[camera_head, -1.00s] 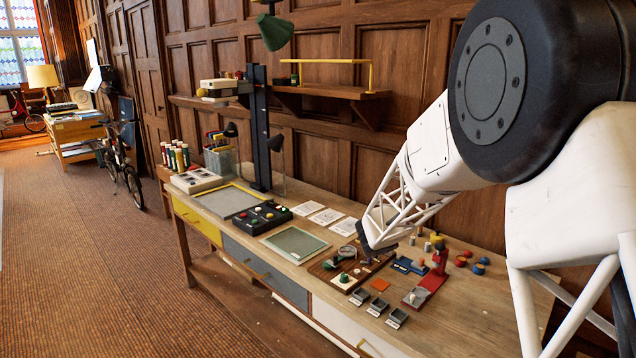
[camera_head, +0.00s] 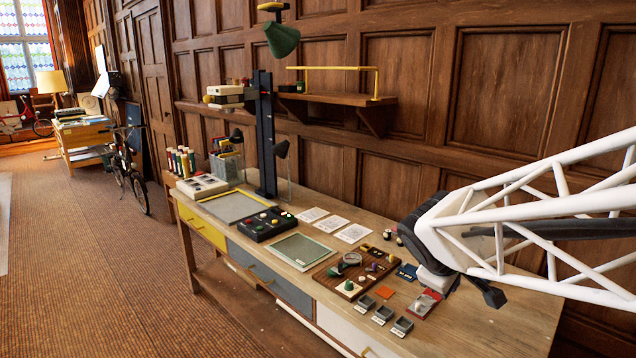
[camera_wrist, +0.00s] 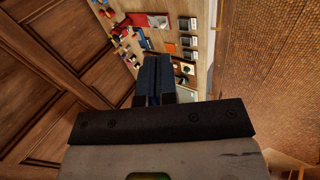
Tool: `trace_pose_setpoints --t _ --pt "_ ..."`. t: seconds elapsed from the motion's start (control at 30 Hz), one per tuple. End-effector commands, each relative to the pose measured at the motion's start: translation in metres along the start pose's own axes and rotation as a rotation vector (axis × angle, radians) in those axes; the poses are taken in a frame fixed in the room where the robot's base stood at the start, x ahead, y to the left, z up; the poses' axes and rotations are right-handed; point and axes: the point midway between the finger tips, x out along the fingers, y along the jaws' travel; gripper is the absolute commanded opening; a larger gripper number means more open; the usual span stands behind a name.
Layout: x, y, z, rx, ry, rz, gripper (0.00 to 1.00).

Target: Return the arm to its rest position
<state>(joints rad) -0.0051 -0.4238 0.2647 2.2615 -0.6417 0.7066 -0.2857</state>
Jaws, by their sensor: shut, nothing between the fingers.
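My gripper (camera_wrist: 153,85) shows in the wrist view with its dark fingers together and nothing between them. In the head view my white lattice arm reaches in from the right, and the gripper end (camera_head: 487,293) hangs over the right part of the workbench (camera_head: 490,325). The arm hides part of the bench top and some small items there. In the wrist view the bench top (camera_wrist: 203,72) with its small items lies beyond the fingers, and the fingers appear apart from them.
A wooden board with knobs (camera_head: 345,273), small grey trays (camera_head: 402,326) and a red item (camera_head: 424,303) lie near the arm. A green lamp (camera_head: 281,38), a dark upright post (camera_head: 264,130) and a wall shelf (camera_head: 340,97) stand behind. Carpet floor (camera_head: 120,260) at left is open.

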Motion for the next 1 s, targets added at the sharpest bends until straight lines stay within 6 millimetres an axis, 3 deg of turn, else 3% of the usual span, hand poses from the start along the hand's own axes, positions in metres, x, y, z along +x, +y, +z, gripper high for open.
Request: trace_pose_setpoints --t 0.1,0.3,0.5,0.7,1.0 --pt "-0.024 -0.029 0.029 0.182 -0.004 -0.081 0.0" --pt "-0.056 -0.084 0.069 0.471 -0.019 -0.239 0.0" --pt "-0.08 -0.129 0.093 0.678 -0.033 -0.376 0.0" --pt "-0.089 -0.149 0.102 0.764 -0.042 -0.441 0.0" --pt "-0.09 -0.151 0.102 0.772 -0.044 -0.447 0.0"
